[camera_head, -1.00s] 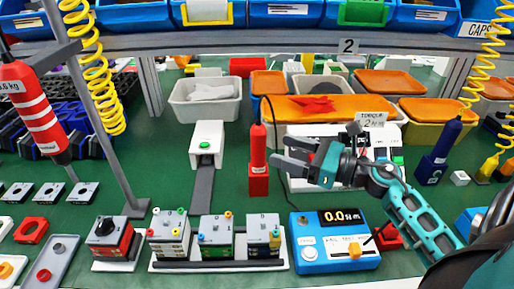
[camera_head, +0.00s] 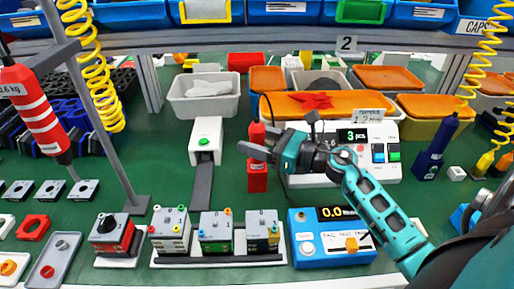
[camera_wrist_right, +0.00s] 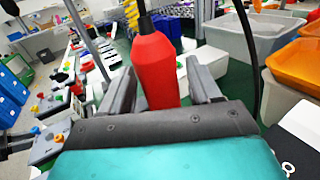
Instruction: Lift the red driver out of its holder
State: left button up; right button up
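The red driver (camera_head: 257,132) stands upright in its red block holder (camera_head: 258,180) on the green bench, in the middle of the head view. My right gripper (camera_head: 256,142) reaches in from the right at the height of the driver's handle. In the right wrist view the red driver (camera_wrist_right: 156,68) stands between the two fingers of my right gripper (camera_wrist_right: 163,82). The fingers are apart, with a gap showing on the right side of the handle; contact on the left side is unclear. The holder is hidden in the wrist view. My left gripper is not in view.
A white dispenser (camera_head: 206,135) stands left of the driver. A counting scale (camera_head: 330,178) stands behind my right arm, and a blue torque tester (camera_head: 330,243) in front. A striped red tool (camera_head: 36,110) hangs at left. A dark cable hangs close to the driver.

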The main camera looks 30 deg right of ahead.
grip_shut()
jog(key=shift+r, duration=0.1)
dwell(0.4)
notch_tip(320, 180, up, 18)
jog(key=p, duration=0.5)
jog(key=shift+c, duration=1.7)
grip_release()
grip_shut()
